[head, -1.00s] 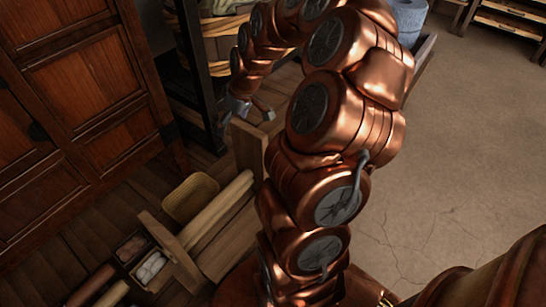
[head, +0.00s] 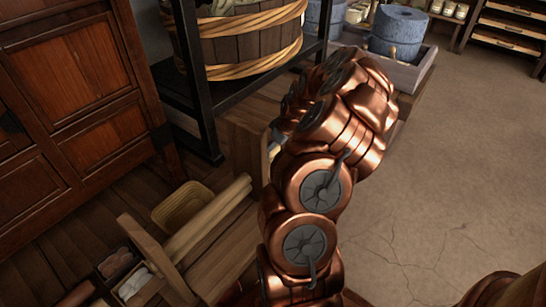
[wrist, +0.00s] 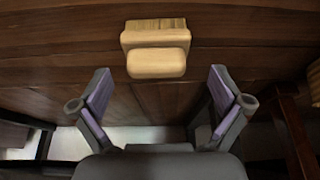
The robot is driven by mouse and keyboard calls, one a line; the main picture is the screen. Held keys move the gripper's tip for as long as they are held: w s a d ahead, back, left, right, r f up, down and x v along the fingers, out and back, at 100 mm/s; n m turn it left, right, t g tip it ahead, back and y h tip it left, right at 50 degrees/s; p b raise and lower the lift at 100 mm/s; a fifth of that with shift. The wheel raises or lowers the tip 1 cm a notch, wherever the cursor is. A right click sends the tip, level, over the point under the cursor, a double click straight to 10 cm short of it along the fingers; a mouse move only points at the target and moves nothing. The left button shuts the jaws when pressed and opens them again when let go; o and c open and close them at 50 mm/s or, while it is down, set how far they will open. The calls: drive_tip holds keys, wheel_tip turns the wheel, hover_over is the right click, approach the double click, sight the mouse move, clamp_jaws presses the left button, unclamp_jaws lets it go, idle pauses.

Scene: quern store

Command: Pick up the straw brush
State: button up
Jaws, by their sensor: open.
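The straw brush (wrist: 156,50), with a pale rounded block and short straw bristles along its upper side, shows at the top middle of the wrist view against dark wooden boards. My gripper (wrist: 160,76) is open and empty, its two purple-padded fingers spread left and right below the brush. The brush lies ahead of the gap between the fingertips, and I see no finger touching it. In the head view my arm hides most of the gripper; only a small grey part shows at its left edge. I cannot make out the brush surely there.
A black metal rack (head: 208,125) holds a rope-bound wooden tub (head: 250,45). A wooden cabinet (head: 75,95) stands at left. A yellow basket (head: 182,205) and a wooden frame with rollers (head: 208,220) are low in front. A grey stone (head: 398,30) sits at back. Floor at right is clear.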

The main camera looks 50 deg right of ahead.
drive_tip(key=b+x, duration=0.1)
drive_tip(key=x, duration=0.3)
drive_tip(key=shift+d+f, duration=0.15)
drive_tip(key=shift+f, duration=0.2)
drive_tip(key=c, duration=1.2)
drive_tip(key=shift+r, duration=0.15)
wheel_tip(320, 180, up, 4)
drive_tip(key=shift+f+p, duration=0.1)
drive_tip(key=shift+p, duration=0.5)
drive_tip(key=s, duration=0.5)
drive_tip(key=s+a+p, duration=0.1)
drive_tip(key=s, duration=0.4)
drive_tip(key=s+r+p, duration=0.1)
drive_tip(key=s, duration=0.5)
drive_tip(key=shift+a, duration=0.2)
